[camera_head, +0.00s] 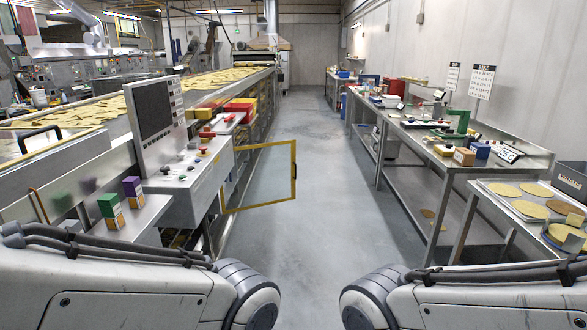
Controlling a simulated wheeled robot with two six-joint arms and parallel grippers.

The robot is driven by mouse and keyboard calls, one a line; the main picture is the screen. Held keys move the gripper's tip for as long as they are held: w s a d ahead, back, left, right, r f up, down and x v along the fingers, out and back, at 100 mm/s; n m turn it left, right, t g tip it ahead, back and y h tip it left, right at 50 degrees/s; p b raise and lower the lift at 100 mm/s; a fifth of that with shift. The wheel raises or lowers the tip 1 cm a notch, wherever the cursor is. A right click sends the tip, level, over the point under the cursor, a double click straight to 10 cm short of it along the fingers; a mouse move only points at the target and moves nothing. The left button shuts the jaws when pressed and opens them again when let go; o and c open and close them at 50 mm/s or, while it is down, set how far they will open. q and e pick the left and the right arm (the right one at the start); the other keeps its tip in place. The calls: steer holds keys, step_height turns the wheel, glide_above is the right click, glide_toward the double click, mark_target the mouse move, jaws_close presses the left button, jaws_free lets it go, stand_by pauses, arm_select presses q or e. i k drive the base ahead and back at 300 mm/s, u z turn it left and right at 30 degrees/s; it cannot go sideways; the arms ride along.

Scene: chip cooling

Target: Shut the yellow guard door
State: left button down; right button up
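The yellow guard door (294,175) is a thin yellow frame around a clear panel. It stands open, swung out from the side of the conveyor line into the aisle, to the right of the grey control console (190,185). A small dark handle shows on its outer right edge. Its left edge is by the conveyor's side, below the console. My two arms come in at the bottom left and bottom right, well short of the door. Neither gripper shows in the view.
A conveyor (100,110) carrying chips runs along the left. A steel bench (470,150) with boxes and tools lines the right, and a nearer table (490,200) holds round yellow discs. The grey aisle floor (300,240) between them is clear apart from the door.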

mark_target(292, 142)
steer(key=u, duration=0.1)
steer(key=i, duration=3.75)
steer(key=z, duration=0.05)
